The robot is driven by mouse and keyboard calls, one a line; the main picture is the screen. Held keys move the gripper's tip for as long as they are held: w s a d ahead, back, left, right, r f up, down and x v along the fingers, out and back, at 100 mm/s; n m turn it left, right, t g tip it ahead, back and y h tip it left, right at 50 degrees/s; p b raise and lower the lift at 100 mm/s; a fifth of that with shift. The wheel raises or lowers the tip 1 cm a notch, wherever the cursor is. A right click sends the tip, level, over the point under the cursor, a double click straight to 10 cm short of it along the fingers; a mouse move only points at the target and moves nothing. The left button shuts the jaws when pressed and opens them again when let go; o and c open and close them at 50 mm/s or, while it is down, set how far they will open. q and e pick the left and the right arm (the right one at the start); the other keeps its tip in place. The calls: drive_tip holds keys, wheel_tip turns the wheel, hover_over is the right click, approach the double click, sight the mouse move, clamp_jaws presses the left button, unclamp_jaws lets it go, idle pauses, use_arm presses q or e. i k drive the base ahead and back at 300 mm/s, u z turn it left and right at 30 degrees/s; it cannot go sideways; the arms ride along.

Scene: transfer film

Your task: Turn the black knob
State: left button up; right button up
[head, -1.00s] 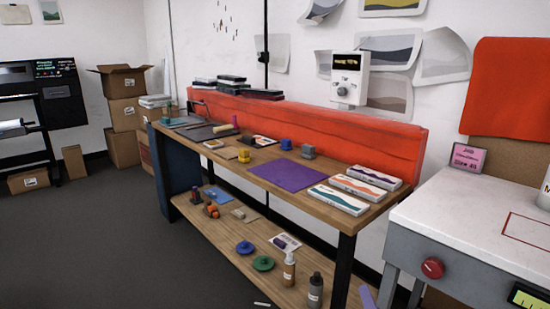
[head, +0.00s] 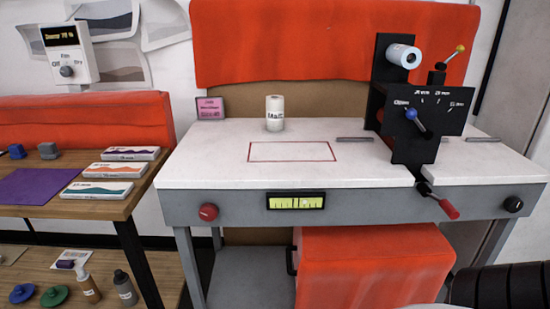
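The black knob (head: 513,204) is a small round knob on the right end of the grey front panel of a white-topped work table (head: 200,165). A red knob (head: 208,212) sits on the left end of the same panel. A grey knob (head: 67,71) is on the white wall box at the upper left. Neither of my grippers is in the head view. A black ribbed shape at the lower right corner cannot be told clearly.
A black press (head: 400,140) with a blue-knobbed lever and a red-handled lever stands on the table's right. A white roll (head: 275,112) stands on the tabletop. A red-orange cabinet (head: 370,262) is beneath. A wooden bench (head: 110,208) is at left.

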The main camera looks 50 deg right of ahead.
sight(513, 205)
drive_tip(key=z, duration=2.1)
